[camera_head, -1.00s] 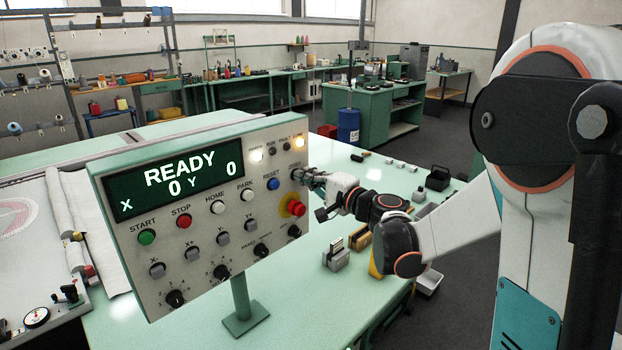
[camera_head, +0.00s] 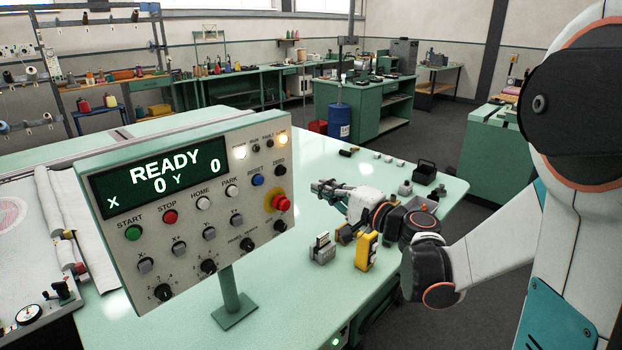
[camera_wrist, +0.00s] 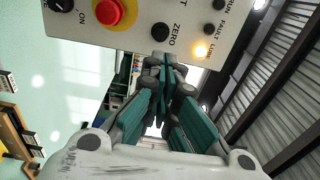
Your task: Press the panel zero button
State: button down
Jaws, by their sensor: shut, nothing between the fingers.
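The control panel (camera_head: 190,252) stands on a post, its display reading READY, X 0, Y 0. Its black ZERO button (camera_head: 279,170) is at the right end of the button row, above the red emergency stop (camera_head: 281,202). In the wrist view the ZERO button (camera_wrist: 160,32) sits just beyond my fingertips, with the emergency stop (camera_wrist: 108,12) to its left. My gripper (camera_head: 318,187) is shut and empty, to the right of the panel in the head view. A gap shows between it and the button there.
The green table (camera_head: 290,268) holds a grey block (camera_head: 322,248), a yellow device (camera_head: 366,251) and a black carrier (camera_head: 425,172) near my arm. A blue barrel (camera_head: 339,121) stands on the floor behind. Table to the right of the panel post is partly clear.

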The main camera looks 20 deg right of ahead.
jog(key=shift+v, duration=0.85)
jog(key=shift+f, duration=0.1)
